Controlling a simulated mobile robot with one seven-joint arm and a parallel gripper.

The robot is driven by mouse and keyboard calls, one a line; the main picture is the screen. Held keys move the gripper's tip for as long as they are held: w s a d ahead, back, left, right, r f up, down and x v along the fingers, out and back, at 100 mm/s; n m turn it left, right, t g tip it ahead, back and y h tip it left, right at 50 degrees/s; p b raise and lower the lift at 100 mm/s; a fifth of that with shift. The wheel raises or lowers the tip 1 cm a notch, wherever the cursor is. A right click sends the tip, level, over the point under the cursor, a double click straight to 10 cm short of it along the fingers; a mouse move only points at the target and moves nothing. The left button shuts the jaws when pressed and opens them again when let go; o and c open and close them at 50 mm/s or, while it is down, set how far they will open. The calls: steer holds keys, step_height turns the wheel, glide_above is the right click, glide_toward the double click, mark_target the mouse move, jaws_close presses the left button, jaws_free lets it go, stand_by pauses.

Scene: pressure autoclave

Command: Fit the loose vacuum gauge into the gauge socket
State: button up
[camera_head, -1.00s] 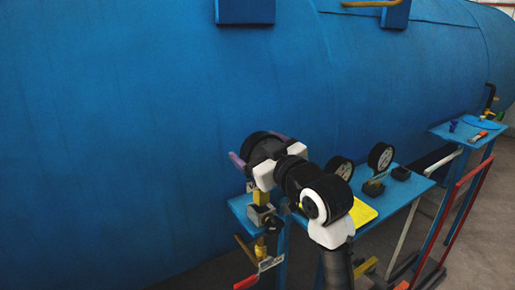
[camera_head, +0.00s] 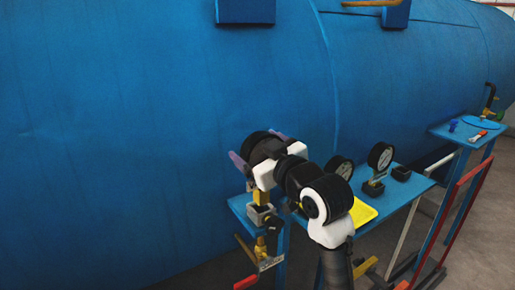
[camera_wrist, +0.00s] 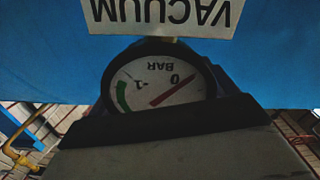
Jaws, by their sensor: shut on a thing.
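The loose vacuum gauge (camera_wrist: 160,88) fills the middle of the wrist view. Its white dial is upside down, with a green band, a red needle near 0 and a black rim. A white plate lettered VACUUM (camera_wrist: 165,14) appears above it, also upside down, and hides what lies behind. My gripper (camera_head: 257,147), with purple fingers, is shut on the gauge in front of the blue vessel. A brass fitting (camera_head: 261,198), apparently the gauge socket, stands just below the gripper. I cannot tell whether the gauge touches it.
Two other gauges, one partly behind my arm (camera_head: 342,167) and one upright (camera_head: 381,156), are at the blue bench (camera_head: 398,195). A yellow tray (camera_head: 362,212) lies there. A red-handled valve (camera_head: 246,282) hangs below left. The blue vessel (camera_head: 130,120) stands close behind the gripper.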

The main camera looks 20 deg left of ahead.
steer(key=shift+f+b, duration=1.9)
steer(key=shift+f, duration=0.35)
steer(key=o, duration=1.2)
steer(key=b+v, duration=0.3)
steer(key=v, duration=1)
steer(key=shift+s+d, duration=0.25)
steer(key=shift+d, duration=0.05)
